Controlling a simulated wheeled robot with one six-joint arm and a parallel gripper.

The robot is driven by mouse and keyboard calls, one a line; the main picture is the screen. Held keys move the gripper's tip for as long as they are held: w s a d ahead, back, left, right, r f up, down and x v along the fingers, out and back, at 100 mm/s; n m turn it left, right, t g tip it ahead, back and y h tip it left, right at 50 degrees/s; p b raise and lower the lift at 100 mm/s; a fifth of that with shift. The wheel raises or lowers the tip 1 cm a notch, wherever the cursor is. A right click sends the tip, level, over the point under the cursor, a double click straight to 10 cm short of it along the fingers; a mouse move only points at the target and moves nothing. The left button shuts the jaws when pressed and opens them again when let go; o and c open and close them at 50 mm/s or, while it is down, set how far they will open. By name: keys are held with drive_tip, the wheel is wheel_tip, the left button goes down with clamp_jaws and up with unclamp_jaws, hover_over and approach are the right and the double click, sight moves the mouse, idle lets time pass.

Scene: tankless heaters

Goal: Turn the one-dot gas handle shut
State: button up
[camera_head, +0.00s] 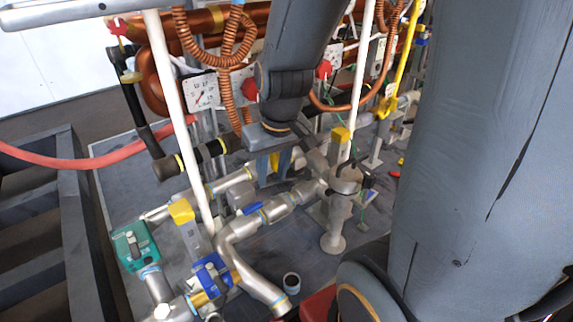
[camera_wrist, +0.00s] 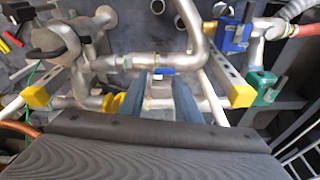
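My gripper (camera_head: 273,176) points down over the pipework in the head view. In the wrist view its two blue-grey fingers (camera_wrist: 159,82) are apart, with a metal pipe and a small blue lever (camera_wrist: 163,71) seen between and beyond them. That blue lever also shows in the head view (camera_head: 251,208). A yellow part (camera_wrist: 113,103) is just left of the left finger in the wrist view, partly hidden by it. A piece of yellow shows between the fingers in the head view. No dot marks are legible, so I cannot tell which part is the one-dot gas handle.
Yellow-capped brackets (camera_head: 182,212) (camera_head: 340,135) stand either side of my gripper. A green valve box (camera_head: 134,246) and a blue valve box (camera_head: 212,274) are at lower left. A red hose (camera_head: 90,161), copper coils and gauges (camera_head: 203,92) crowd the back. Some grey panel is bare.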

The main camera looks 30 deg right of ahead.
drive_tip(key=w+d+n+t+b, duration=0.2)
drive_tip(key=w+d, duration=1)
drive_tip(key=d, duration=0.1)
drive_tip(key=shift+y, duration=0.3)
drive_tip(key=b+x, duration=0.3)
drive_tip(key=x, duration=0.5)
drive_tip(key=shift+s+a+f, duration=0.1)
drive_tip(key=shift+a+f, duration=0.1)
clamp_jaws()
